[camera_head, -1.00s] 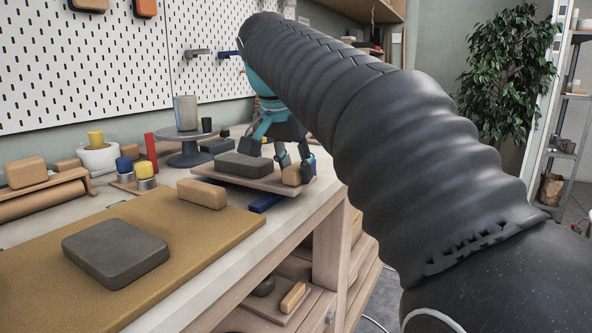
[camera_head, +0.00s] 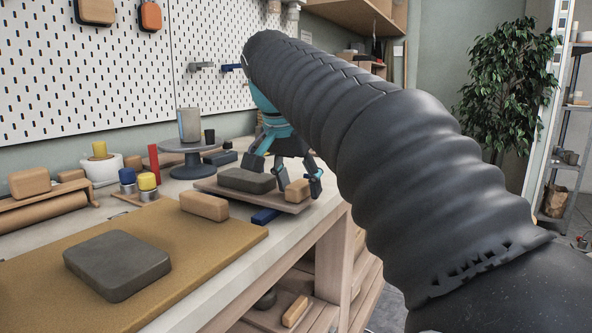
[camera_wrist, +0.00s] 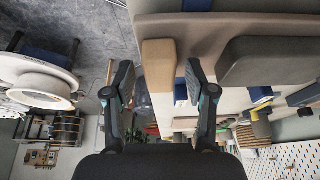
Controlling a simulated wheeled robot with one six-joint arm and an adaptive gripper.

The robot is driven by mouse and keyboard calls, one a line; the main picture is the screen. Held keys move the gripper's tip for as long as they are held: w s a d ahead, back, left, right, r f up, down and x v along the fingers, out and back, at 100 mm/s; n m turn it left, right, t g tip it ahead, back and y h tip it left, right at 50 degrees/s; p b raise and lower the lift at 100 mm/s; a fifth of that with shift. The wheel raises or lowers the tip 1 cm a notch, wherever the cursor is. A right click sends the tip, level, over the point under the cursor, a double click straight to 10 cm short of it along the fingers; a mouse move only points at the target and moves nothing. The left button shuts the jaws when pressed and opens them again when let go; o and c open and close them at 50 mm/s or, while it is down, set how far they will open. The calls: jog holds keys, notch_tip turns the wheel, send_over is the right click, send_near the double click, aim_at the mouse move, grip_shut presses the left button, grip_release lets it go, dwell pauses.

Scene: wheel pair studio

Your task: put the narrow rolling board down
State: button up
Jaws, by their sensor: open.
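The narrow rolling board (camera_head: 233,195) is a thin pale brown board at the bench's right edge. It lies low over the bench top and looks level. It carries a dark grey slab (camera_head: 247,181) and a tan block (camera_head: 297,190) at its right end. My gripper (camera_head: 284,183) is open at that end, pointing down, one finger behind the board and one past its right end. The board (camera_wrist: 205,30) shows at the top there. Its underside is hidden.
A blue bar (camera_head: 265,216) lies at the board's near side. A tan block (camera_head: 204,206) and a grey slab (camera_head: 117,265) lie on the ochre mat (camera_head: 190,250). A turntable (camera_head: 190,146) with a cup stands behind. The bench front edge is close to my arm.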

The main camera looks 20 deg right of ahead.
jog(key=shift+r, duration=0.55)
jog(key=p+v, duration=0.2)
jog(key=v, duration=0.9)
jog(key=shift+s+a+r, duration=0.15)
jog(key=shift+a+r, duration=0.05)
jog(key=s+d+f+n+y, duration=0.1)
jog(key=s+f+n, duration=0.2)
jog(key=s+f, duration=0.3)
jog(key=s+d+f+n+t+y, duration=0.1)
jog(key=s+f+n, duration=0.2)
jog(key=f, duration=1.4)
jog(key=s+d+f+n+t+y, duration=0.1)
jog(key=s+f+n, duration=0.2)
jog(key=s+f, duration=0.6)
notch_tip(320, 180, down, 2)
jog(key=shift+f, duration=0.2)
jog(key=shift+s+d, duration=0.1)
